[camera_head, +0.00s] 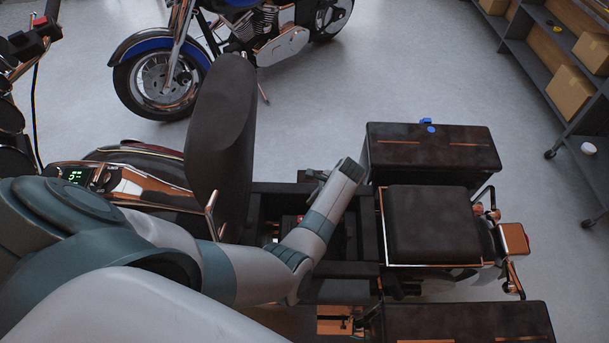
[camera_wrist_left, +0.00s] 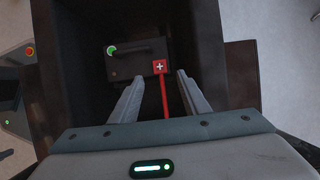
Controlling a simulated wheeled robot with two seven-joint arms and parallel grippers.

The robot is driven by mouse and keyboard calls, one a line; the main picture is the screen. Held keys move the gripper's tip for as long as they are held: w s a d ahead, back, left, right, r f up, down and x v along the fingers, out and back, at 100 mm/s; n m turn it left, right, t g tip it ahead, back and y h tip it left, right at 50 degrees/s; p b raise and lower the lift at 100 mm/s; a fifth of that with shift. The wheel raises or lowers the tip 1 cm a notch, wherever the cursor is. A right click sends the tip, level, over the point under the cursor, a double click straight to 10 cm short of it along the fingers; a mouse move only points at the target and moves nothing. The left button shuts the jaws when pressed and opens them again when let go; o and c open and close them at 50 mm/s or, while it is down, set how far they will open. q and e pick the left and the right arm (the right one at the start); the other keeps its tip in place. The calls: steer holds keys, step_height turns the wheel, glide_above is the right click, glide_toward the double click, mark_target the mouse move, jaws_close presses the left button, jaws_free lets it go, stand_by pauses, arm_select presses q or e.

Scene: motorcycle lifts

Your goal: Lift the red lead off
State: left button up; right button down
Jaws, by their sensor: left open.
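In the left wrist view a red lead (camera_wrist_left: 166,96) with a square red end marked with a white plus sits at the right side of a dark battery (camera_wrist_left: 135,72). A round green spot (camera_wrist_left: 112,50) shows at the battery's left. The battery lies inside a dark open compartment. My left gripper (camera_wrist_left: 159,76) is open, its two fingers either side of the red lead, with the red end between or just beyond the tips; contact cannot be told. In the head view my left arm reaches over the compartment (camera_head: 368,238) and mostly hides the lead and fingers. My right gripper is not in view.
The compartment's dark walls (camera_wrist_left: 236,75) stand close around the fingers. In the head view, the raised seat (camera_head: 222,125) is left of the compartment and the rear seat (camera_head: 432,225) right. Side cases (camera_head: 432,150) flank the motorcycle. Another motorcycle (camera_head: 165,80) stands behind; shelves (camera_head: 560,65) are far right.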

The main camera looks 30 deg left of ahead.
arm_select(q)
steer(key=x, duration=0.7)
steer(key=shift+c, duration=0.7)
jaws_close()
